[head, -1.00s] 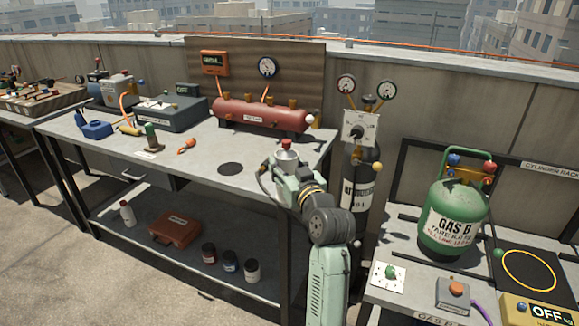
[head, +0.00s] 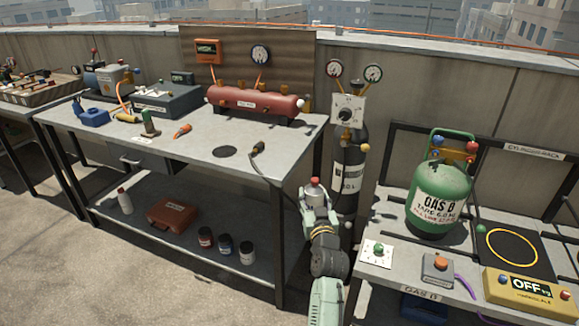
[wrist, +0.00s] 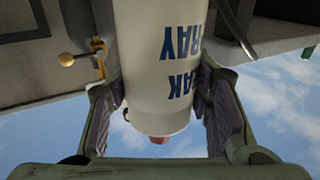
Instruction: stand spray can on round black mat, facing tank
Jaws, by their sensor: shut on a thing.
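The spray can (head: 314,190) is a pale can with a red top. It is roughly upright in my gripper (head: 317,208), off the bench's right end. In the wrist view my gripper (wrist: 162,112) is shut around the white can (wrist: 155,50), fingers on both sides. Its blue lettering reads upside down there, with the red tip at the bottom. The round black mat (head: 224,152) lies bare on the bench top, left of and beyond my gripper. The red tank (head: 250,103) lies on its side at the back of the bench, behind the mat.
A black probe (head: 257,149) with a cable lies on the bench (head: 190,143) right of the mat. A dark cylinder (head: 349,170) with gauges stands just behind my gripper. A green gas bottle (head: 437,195) stands on the right-hand table. An orange-handled tool (head: 182,131) lies left of the mat.

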